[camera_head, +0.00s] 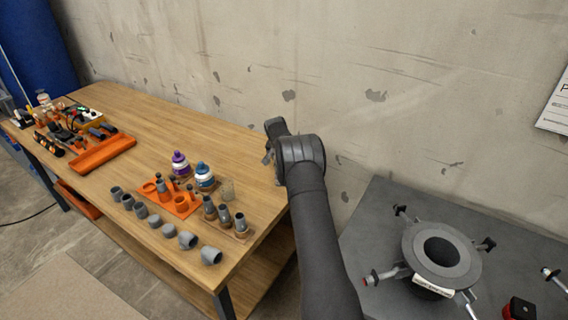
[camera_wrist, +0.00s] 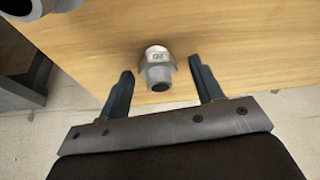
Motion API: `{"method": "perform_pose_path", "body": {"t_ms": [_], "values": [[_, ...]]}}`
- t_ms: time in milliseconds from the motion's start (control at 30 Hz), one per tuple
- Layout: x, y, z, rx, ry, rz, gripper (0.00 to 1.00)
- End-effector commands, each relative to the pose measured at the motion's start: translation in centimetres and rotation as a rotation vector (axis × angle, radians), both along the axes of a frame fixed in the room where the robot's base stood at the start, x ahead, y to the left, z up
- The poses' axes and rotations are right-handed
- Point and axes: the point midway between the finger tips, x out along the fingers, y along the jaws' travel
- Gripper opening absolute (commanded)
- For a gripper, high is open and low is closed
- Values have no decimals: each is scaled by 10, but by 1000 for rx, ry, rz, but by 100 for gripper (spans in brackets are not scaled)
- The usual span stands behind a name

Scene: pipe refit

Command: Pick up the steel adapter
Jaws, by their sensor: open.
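A steel adapter (camera_wrist: 158,68) with a hexagonal collar, a round open end and a marking that looks like 20 shows in the wrist view, near the edge of the wooden table. My gripper (camera_wrist: 162,69) is open, with one dark finger on each side of the adapter and a gap on both sides. It holds nothing. I cannot tell how far above the adapter the fingers are. In the head view my gripper (camera_head: 268,155) is over the table's right end, mostly hidden by my wrist; I cannot make out the adapter there.
The wooden table (camera_head: 150,125) stands along a concrete wall. Several grey pipe fittings (camera_head: 154,221), an orange holder (camera_head: 182,207), a purple-capped bottle (camera_head: 179,163) and a blue-capped bottle (camera_head: 204,177) stand left of my gripper. A grey bench (camera_head: 380,225) with a round flange (camera_head: 412,240) is at right.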

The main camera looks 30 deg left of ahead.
Motion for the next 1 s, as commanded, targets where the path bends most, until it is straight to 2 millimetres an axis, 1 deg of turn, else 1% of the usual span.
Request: {"method": "perform_pose_path", "body": {"t_ms": [67, 100, 167, 300, 333, 567, 667, 833, 967, 1000], "values": [[0, 0, 0, 0, 0, 0, 60], [0, 0, 0, 0, 0, 0, 52], [0, 0, 0, 0, 0, 0, 40], [0, 0, 1, 0, 0, 0, 13], [0, 0, 1, 0, 0, 0, 8], [0, 0, 2, 0, -1, 0, 8], [0, 0, 5, 1, -1, 0, 8], [0, 0, 22, 1, -2, 0, 8], [0, 1, 46, 2, -2, 2, 8], [2, -9, 48, 0, 0, -1, 8]]}}
